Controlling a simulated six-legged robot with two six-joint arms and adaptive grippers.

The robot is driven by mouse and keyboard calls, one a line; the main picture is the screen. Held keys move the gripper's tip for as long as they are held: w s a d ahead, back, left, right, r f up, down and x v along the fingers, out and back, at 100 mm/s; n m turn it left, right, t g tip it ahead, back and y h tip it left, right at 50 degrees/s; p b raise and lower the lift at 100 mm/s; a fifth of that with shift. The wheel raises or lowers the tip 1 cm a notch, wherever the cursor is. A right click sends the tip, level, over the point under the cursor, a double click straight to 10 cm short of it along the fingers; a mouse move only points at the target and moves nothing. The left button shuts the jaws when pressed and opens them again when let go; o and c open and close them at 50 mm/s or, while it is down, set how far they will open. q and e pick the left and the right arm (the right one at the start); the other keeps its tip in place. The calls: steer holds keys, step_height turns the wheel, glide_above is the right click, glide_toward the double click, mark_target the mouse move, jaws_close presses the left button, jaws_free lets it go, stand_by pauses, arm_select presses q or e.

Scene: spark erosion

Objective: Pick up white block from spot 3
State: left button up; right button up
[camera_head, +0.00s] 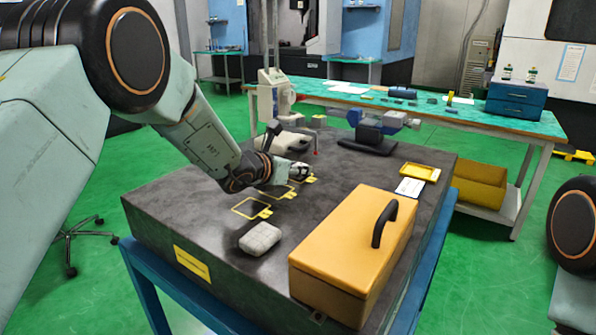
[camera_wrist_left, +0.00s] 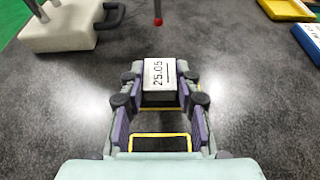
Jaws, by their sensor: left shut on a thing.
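My left gripper (camera_head: 298,172) is low over the dark stone table, at the far end of a row of yellow outlined spots (camera_head: 251,208). In the left wrist view its fingertips (camera_wrist_left: 160,82) are shut on the white block (camera_wrist_left: 160,72), marked "25.05", one finger on each side. I cannot tell whether the block touches the table. A bare yellow outline (camera_wrist_left: 160,136) lies nearer the wrist, between the fingers. The fingers mostly hide the block in the head view. My right gripper is out of view.
A grey-white block (camera_head: 260,238) lies on the table front. An orange box (camera_head: 354,250) with a black handle stands at right. A white item with a dark handle (camera_head: 283,143) stands behind my gripper. A thin red-tipped probe (camera_wrist_left: 158,15) hangs ahead.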

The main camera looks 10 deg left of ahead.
arm_select(q)
steer(key=shift+a+f, duration=0.15)
steer(key=shift+f, duration=0.1)
steer(key=shift+c, duration=0.7)
steer(key=shift+s, duration=0.1)
jaws_close()
